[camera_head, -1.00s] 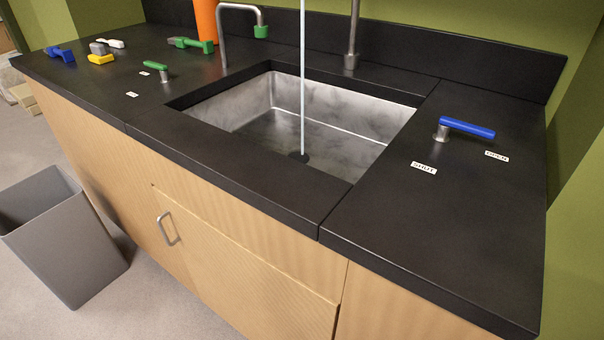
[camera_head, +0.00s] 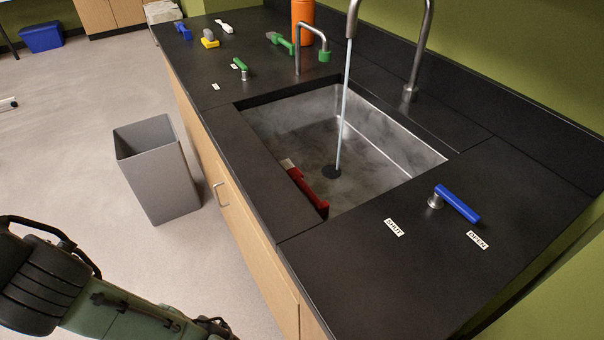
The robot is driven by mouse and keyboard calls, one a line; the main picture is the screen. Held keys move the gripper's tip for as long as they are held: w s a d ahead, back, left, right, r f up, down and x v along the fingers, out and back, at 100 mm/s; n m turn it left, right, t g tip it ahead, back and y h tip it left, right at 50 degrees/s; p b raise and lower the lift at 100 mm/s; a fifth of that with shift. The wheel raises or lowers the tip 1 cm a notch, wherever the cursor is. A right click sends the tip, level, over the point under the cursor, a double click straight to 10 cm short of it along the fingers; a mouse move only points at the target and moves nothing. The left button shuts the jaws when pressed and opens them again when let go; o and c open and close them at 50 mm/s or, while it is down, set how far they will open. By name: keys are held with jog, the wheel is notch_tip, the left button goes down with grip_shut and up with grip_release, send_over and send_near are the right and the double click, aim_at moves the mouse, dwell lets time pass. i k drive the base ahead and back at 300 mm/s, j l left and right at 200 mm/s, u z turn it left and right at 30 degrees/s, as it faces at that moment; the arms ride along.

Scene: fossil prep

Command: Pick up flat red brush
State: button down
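The flat red brush (camera_head: 307,190) lies inside the metal sink (camera_head: 385,150), along the near wall. Its pale bristle end points up and left, and its red handle runs down and right. Part of it may be hidden by the sink's rim. The stream of water falls to the drain to the right of the brush. My gripper (camera_head: 215,328) is only partly in view at the bottom edge, low in front of the cabinet and well away from the brush. Its fingers cannot be made out clearly.
A blue-handled lever (camera_head: 457,204) stands on the right counter by SHUT and OPEN labels. Several brushes lie at the far left. A grey bin (camera_head: 158,170) stands on the floor.

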aim_at(323, 208)
jog(key=i+j+z, duration=0.1)
jog(key=j+z, duration=0.15)
jog(key=z, duration=0.2)
jog(key=j+z, duration=0.25)
jog(key=z, duration=0.2)
jog(key=j+z, duration=0.3)
jog(key=z, duration=0.15)
jog(key=i+j, duration=0.05)
